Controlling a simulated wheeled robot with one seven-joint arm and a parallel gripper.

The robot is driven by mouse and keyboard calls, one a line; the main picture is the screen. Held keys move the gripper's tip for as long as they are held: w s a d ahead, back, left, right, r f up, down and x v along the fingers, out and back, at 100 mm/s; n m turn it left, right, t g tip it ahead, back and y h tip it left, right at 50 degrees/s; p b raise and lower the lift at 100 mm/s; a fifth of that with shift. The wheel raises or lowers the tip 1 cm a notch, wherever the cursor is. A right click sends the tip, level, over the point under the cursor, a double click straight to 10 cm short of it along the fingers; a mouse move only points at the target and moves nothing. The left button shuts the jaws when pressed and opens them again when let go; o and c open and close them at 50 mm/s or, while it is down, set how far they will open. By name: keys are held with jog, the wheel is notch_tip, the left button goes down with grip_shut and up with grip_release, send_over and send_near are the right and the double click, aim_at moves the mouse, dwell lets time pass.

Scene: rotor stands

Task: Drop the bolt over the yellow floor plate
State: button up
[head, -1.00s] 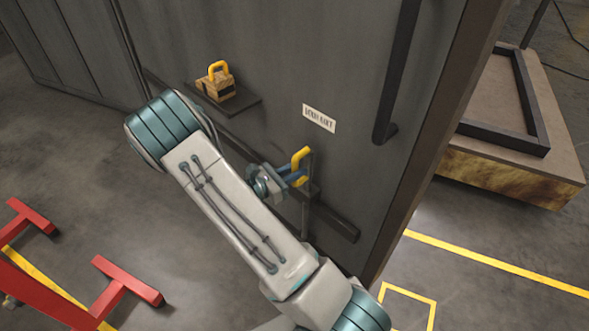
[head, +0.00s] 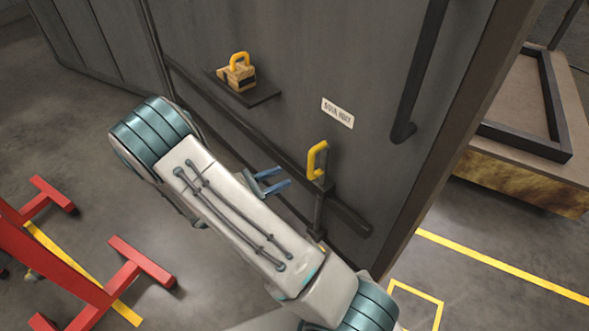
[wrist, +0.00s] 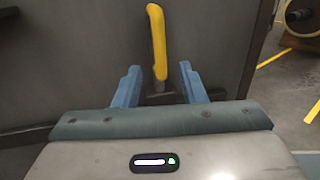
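The bolt is a dark upright rod with a yellow handle (head: 316,160) on the grey door, below and left of the white label. In the wrist view the handle (wrist: 157,45) stands ahead, between the lines of my fingers. My gripper (head: 277,183) has two blue fingers, spread apart and empty, left of the handle and clear of it. The fingers also show open in the wrist view (wrist: 160,86). A small yellow patch (head: 322,247) shows near the rod's foot, partly hidden by my arm; I cannot tell whether it is the floor plate.
A wooden block with a yellow handle (head: 238,73) sits on a small door shelf. A dark pull bar (head: 418,75) is at the door's right. Red stands (head: 110,272) are on the left floor. A yellow floor outline (head: 430,298) lies right of my arm.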

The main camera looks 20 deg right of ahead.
jog(key=shift+s+a, duration=0.2)
jog(key=shift+a, duration=1.3)
jog(key=shift+r, duration=0.1)
